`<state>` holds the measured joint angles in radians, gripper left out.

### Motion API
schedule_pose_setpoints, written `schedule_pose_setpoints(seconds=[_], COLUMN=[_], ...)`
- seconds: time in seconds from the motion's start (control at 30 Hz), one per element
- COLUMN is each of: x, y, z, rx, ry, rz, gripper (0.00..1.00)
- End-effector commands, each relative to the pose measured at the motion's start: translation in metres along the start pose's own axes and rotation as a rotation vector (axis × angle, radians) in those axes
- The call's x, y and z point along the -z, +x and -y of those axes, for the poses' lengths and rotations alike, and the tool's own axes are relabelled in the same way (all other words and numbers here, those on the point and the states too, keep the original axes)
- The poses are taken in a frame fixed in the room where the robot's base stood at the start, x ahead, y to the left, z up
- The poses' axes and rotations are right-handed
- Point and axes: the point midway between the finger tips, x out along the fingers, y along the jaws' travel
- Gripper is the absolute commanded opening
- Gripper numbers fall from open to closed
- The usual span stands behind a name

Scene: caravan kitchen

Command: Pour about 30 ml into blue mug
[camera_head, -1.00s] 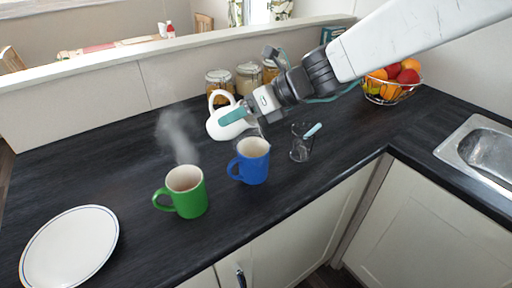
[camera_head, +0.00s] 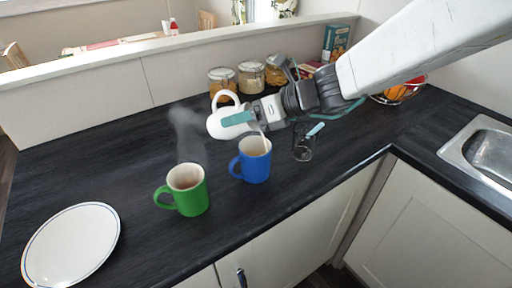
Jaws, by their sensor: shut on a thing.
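My gripper (camera_head: 240,118) is shut on a white jug (camera_head: 215,126) and holds it tilted above and slightly behind the blue mug. The jug's handle loops upward on its far side, and its spout side is partly hidden by my gripper. The blue mug (camera_head: 255,166) stands upright on the dark counter with its handle to the left. A thin pale stream (camera_head: 263,140) runs down from the jug side into the mug's opening. The liquid level inside the mug cannot be made out.
A steaming green mug (camera_head: 190,197) with dark liquid stands left of the blue mug. A clear glass (camera_head: 303,150) with a light-blue-handled utensil stands close to its right. A white plate (camera_head: 72,246) lies front left. Jars (camera_head: 222,80) and a fruit bowl (camera_head: 400,98) stand behind.

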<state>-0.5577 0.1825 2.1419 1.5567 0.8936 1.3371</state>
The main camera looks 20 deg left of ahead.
Motion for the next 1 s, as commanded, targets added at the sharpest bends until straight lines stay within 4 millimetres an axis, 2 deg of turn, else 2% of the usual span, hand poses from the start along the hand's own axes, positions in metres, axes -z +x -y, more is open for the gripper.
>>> schedule_pose_setpoints(seconds=[1.0], x=[-0.007], y=[0.025], z=[-0.006], rx=[-0.019], ry=[-0.001], rz=[0.035], gripper=[0.30])
